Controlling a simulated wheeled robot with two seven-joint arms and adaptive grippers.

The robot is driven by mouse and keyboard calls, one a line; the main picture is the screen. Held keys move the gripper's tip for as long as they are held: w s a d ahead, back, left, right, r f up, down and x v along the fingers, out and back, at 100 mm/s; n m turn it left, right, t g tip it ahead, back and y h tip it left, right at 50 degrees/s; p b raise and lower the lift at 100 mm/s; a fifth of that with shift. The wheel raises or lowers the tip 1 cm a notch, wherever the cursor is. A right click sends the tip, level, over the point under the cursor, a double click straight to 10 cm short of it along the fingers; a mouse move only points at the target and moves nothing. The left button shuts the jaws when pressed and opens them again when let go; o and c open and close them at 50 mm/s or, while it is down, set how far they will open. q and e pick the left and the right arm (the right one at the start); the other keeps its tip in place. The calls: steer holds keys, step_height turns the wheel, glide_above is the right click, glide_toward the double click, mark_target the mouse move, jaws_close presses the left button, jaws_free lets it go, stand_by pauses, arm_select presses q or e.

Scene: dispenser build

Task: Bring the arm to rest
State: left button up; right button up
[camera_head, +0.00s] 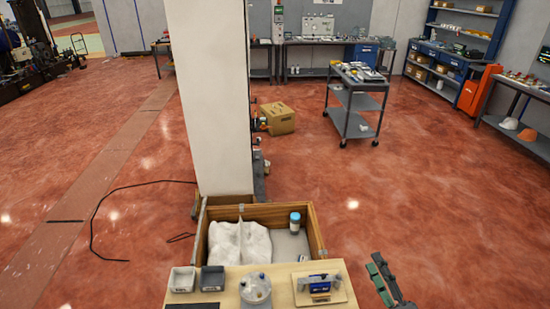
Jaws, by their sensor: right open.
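My right gripper (379,267) is at the bottom right, over the red floor and to the right of the pale wooden worktop (230,291). Its two green-padded fingers are a little apart, and I see nothing between them. It touches nothing that I can make out. My left gripper is not in view. On the worktop stand a clear round container (256,289) with small parts on top and a wooden holder (333,293) with a blue and silver device (320,287).
Two small bins, one light (182,279) and one dark (212,278), sit on the worktop's left. Behind is a wooden crate (314,228) with white bags (240,246) and a blue-capped bottle (295,223). A white pillar (208,100) rises behind it.

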steer(key=s+d+f+m+g+h, duration=0.2)
steer(key=d+f+m+h, duration=0.55)
steer(key=d+m, duration=0.25)
steer(key=s+d+f+m+g+h, duration=0.1)
steer(key=s+d+f+m+g, duration=0.25)
steer(key=f, duration=0.35)
steer(key=s+d+f+m+g+h, duration=0.1)
steer(key=s+d+f+m+g, duration=0.1)
steer(key=s+f+m+g, duration=0.4)
steer(key=s+a+f+m+g+y, duration=0.1)
steer(key=s+a+f+g+y, duration=0.1)
steer(key=s+a+f, duration=0.35)
steer(key=s+a+f+m+g+y, duration=0.2)
steer(key=s+a+f+g, duration=0.1)
steer(key=s+f, duration=0.6)
step_height(320, 180, down, 26)
steer(key=a+n, duration=0.1)
steer(key=s+f+g, duration=0.2)
steer(key=s+f, duration=1.8)
steer(key=shift+s+a+n, duration=0.15)
steer(key=shift+n, duration=0.2)
